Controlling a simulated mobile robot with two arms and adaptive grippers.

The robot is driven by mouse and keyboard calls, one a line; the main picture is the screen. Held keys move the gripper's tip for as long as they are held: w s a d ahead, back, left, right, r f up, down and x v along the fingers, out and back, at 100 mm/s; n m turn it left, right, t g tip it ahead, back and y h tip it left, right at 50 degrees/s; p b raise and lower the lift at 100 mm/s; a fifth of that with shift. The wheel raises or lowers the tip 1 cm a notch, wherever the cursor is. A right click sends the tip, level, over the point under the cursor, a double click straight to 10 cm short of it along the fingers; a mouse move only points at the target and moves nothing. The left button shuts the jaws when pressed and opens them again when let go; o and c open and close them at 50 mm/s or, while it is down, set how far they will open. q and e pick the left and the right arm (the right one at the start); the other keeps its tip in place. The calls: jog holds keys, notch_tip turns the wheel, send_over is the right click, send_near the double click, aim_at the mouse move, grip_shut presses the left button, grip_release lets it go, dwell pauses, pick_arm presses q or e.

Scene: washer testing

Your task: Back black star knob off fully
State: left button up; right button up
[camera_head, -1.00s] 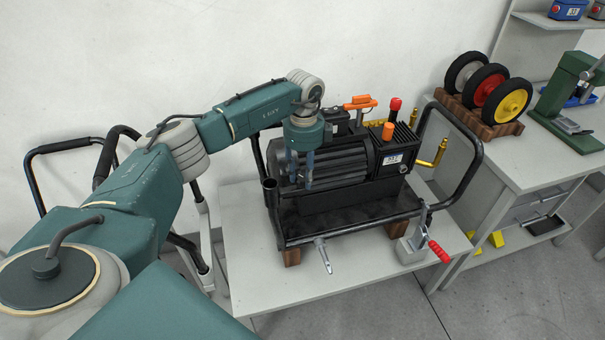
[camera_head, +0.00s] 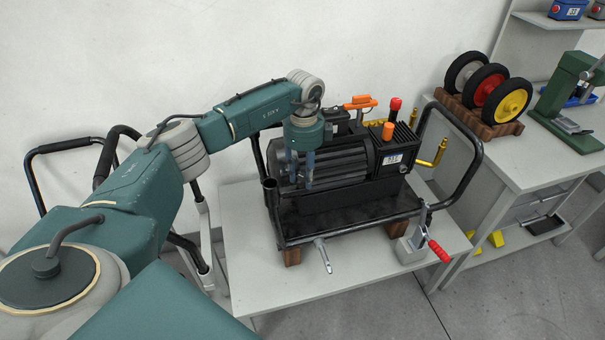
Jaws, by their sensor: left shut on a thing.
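My left gripper (camera_head: 301,180) points down at the left end of the black pump motor (camera_head: 342,165), in front of its ribbed casing. Its two bluish fingers are shut on a small dark thing, which fits the black star knob. The knob's shape does not stand out against the dark motor and frame. The motor sits in a black tubular frame (camera_head: 350,229) on the light grey table (camera_head: 262,288). My right gripper is not in view.
A red-handled clamp (camera_head: 437,251) stands at the table's front right. An orange part (camera_head: 360,102) and a red-topped knob (camera_head: 395,104) stick up behind the motor. Wheels on a wooden rack (camera_head: 487,127) stand on the right bench. The table's front left is clear.

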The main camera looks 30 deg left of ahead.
pick_arm(q)
jog(key=shift+d+f, duration=0.1)
jog(key=shift+d, duration=0.3)
jog(key=o, duration=1.1)
jog(key=shift+w+d, duration=0.1)
jog(key=shift+a+r, duration=0.25)
jog(key=shift+r, duration=0.3)
jog(key=r, duration=1.1)
jog(key=shift+d, duration=0.25)
